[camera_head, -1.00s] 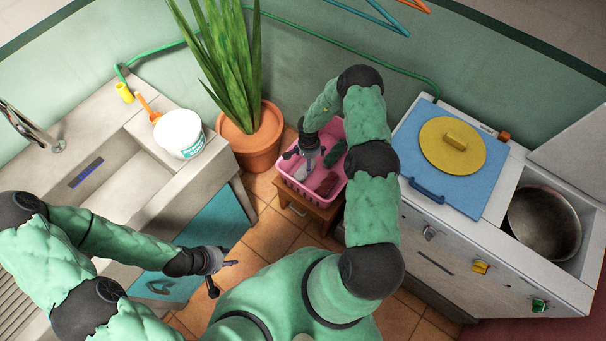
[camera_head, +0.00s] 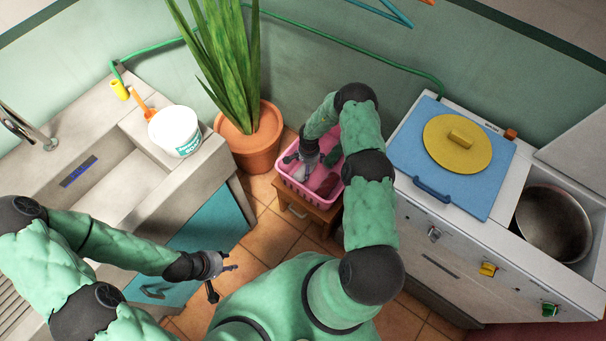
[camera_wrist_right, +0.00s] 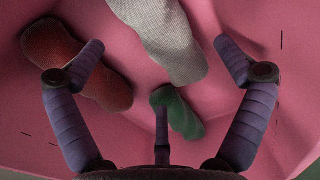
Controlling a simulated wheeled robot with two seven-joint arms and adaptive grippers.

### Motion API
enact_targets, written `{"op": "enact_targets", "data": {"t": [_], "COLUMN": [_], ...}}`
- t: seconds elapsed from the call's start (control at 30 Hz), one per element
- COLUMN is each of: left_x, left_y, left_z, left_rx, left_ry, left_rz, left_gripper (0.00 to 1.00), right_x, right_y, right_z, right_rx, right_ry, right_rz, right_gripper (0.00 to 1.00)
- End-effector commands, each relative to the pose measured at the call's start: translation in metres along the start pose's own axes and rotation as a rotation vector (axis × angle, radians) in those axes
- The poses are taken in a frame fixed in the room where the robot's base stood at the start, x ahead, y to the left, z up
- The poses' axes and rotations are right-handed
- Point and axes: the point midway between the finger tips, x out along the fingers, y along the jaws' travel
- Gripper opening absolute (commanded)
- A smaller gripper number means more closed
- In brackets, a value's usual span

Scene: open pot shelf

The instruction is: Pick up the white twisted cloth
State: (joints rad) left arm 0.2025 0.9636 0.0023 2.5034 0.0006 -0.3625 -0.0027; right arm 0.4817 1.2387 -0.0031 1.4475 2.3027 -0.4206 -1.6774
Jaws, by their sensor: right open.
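The white twisted cloth (camera_wrist_right: 165,38) lies in the pink basket (camera_head: 330,203) and shows at the top of the right wrist view, cut off by the frame edge. In the head view my right gripper (camera_head: 305,162) reaches down into the basket and largely hides the cloth. In the wrist view its purple fingers (camera_wrist_right: 160,45) are spread wide, with the cloth's near end between the side fingers' tips. No contact with the cloth is clear. My left gripper (camera_head: 222,281) is open and empty, far from the basket, beside the sink cabinet.
In the basket, a red-brown cloth (camera_wrist_right: 75,68) lies by the left finger and a green one (camera_wrist_right: 182,112) by the middle finger. A potted plant (camera_head: 252,145) stands left of the basket, a stove unit (camera_head: 450,245) right. The basket walls are close around my right gripper.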

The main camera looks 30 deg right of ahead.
Motion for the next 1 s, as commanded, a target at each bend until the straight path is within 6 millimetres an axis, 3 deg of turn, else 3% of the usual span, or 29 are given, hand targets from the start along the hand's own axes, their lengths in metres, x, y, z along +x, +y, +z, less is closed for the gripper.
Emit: {"op": "enact_targets", "data": {"t": [0.03, 0.2, 0.47, 0.57, 0.7, 1.0], "left_x": [0.008, 0.017, 0.017, 0.017, 0.017, 0.017], "left_y": [-0.003, -0.006, -0.006, -0.006, -0.006, -0.006], "left_z": [0.000, -0.001, -0.001, -0.001, -0.001, -0.001], "left_rx": [0.000, 0.000, 0.000, 0.000, 0.000, 0.000], "left_ry": [0.000, 0.000, 0.000, 0.000, 0.000, 0.000], "left_rz": [0.000, 0.000, 0.000, 0.000, 0.000, 0.000], "left_gripper": [0.40, 0.40, 0.40, 0.40, 0.40, 0.40], "right_x": [0.012, 0.033, 0.035, 0.035, 0.035, 0.035], "right_y": [-0.001, -0.002, -0.003, -0.003, -0.002, -0.002], "right_z": [0.001, 0.001, 0.000, 0.001, 0.001, 0.001], "right_rx": [0.000, 0.000, 0.000, 0.000, -0.001, 0.000], "right_ry": [-0.001, -0.001, 0.000, 0.000, 0.000, 0.000], "right_rz": [0.001, 0.001, 0.000, 0.000, 0.000, 0.000], "right_gripper": [1.00, 1.00, 1.00, 0.77, 0.38, 0.35]}}
